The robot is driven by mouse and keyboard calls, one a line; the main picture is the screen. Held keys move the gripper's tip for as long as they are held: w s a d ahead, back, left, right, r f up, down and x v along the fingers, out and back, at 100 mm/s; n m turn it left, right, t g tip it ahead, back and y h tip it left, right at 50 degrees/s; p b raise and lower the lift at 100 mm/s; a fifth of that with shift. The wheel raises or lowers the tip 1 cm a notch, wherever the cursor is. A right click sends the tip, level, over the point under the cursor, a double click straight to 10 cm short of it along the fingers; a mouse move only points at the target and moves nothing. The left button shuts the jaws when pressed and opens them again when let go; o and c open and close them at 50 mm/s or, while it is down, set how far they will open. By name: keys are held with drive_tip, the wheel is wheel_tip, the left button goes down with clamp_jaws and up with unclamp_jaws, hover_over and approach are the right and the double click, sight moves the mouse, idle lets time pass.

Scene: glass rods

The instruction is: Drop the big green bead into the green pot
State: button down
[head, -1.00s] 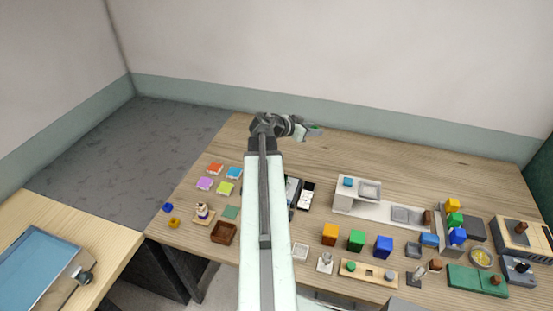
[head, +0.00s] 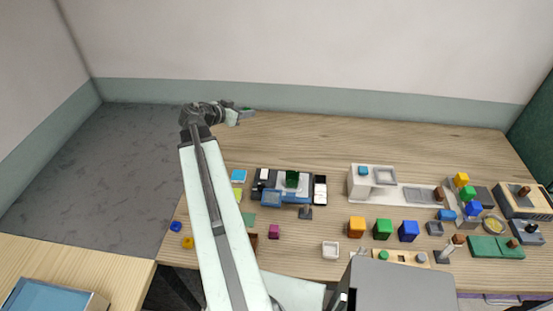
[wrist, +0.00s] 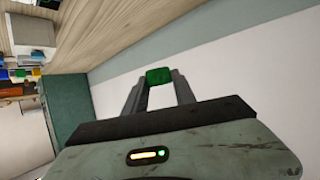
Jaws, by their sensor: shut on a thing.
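The big green bead (wrist: 159,76) is between the two fingertips of my gripper (wrist: 160,80) in the wrist view. My gripper is shut on it. In the head view my gripper (head: 244,113) is held out above the far left part of the wooden table, and the bead there is too small to make out clearly. A green block-like container (head: 383,229) stands between an orange one and a blue one, well to the right and nearer than my gripper. It may be the green pot; its inside cannot be made out.
The orange container (head: 357,226) and blue container (head: 408,231) flank the green one. A blue-grey device with a dark green part (head: 292,179) stands nearer my arm. A white unit (head: 372,180) stands behind the containers. The table's far strip is clear.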

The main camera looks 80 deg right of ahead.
drive_tip(key=shift+s, duration=0.45)
drive_tip(key=shift+s+f, duration=0.15)
drive_tip(key=shift+f, duration=0.1)
drive_tip(key=s+a+f+m+g+y+b, duration=0.1)
drive_tip(key=s+f+m+g+y+b, duration=0.4)
drive_tip(key=s+f+b, duration=0.55)
drive_tip(key=m+g+y+b, duration=0.2)
drive_tip(key=m+y+b, duration=0.3)
drive_tip(key=m, duration=0.2)
hover_over(289, 172)
drive_tip(key=a, duration=0.2)
wheel_tip(289, 172, down, 5)
drive_tip(key=shift+n, duration=0.3)
drive_tip(key=f+b, duration=0.1)
drive_tip(key=b, duration=0.1)
drive_tip(key=f+b, duration=0.1)
drive_tip(key=f, duration=0.1)
drive_tip(key=f+b, duration=0.2)
drive_tip(key=shift+s+a+b, duration=0.1)
drive_tip(key=shift+s+b, duration=0.2)
drive_tip(key=shift+b, duration=0.05)
drive_tip(key=shift+a, duration=0.1)
